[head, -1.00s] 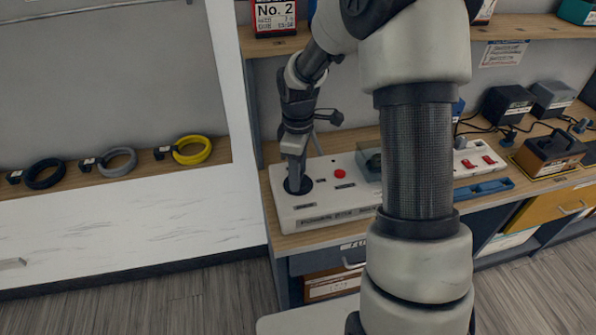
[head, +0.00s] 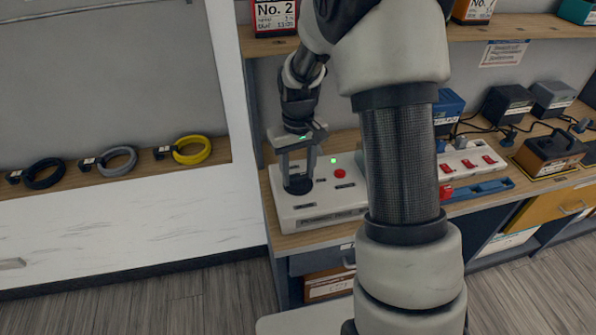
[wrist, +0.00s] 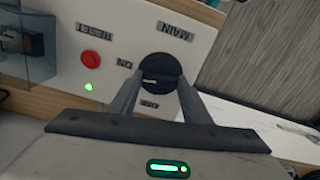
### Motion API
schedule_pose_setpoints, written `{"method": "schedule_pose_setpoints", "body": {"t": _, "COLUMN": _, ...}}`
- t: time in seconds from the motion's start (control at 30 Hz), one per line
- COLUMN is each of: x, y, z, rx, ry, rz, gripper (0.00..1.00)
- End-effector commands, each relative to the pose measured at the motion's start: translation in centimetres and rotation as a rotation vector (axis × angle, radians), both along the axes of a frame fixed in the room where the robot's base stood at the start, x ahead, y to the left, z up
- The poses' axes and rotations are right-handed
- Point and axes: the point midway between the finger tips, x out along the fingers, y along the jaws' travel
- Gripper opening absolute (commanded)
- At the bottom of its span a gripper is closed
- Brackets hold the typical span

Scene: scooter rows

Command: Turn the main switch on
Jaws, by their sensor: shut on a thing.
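The main switch (wrist: 160,68) is a round black knob on a white control box (head: 322,205), below the word MAIN in the wrist view. Its white mark points left, toward the ON label (wrist: 125,63). My gripper (wrist: 160,80) is shut on the knob, one finger on each side. In the head view my gripper (head: 298,180) points down onto the black knob base at the box's left end. A small green lamp (wrist: 88,87) glows on the box and also shows in the head view (head: 333,160).
A red RESET button (wrist: 90,58) sits near the lamp. A clear cover (wrist: 28,40) stands further along the box. A white strip with red switches (head: 470,160) and a blue tray (head: 482,189) lie right. Cable coils (head: 192,150) rest on the left shelf.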

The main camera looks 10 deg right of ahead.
Motion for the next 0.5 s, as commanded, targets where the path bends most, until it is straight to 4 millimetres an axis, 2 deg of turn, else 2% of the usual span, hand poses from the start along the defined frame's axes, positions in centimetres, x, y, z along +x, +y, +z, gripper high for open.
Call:
{"method": "schedule_pose_setpoints", "body": {"t": 0.2, "x": -0.02, "y": -0.05, "z": 0.04, "rx": -0.001, "ry": 0.001, "rz": -0.116, "gripper": 0.21}}
{"method": "schedule_pose_setpoints", "body": {"t": 0.5, "x": -0.03, "y": -0.03, "z": 0.03, "rx": -0.001, "ry": 0.001, "rz": -0.188, "gripper": 0.21}}
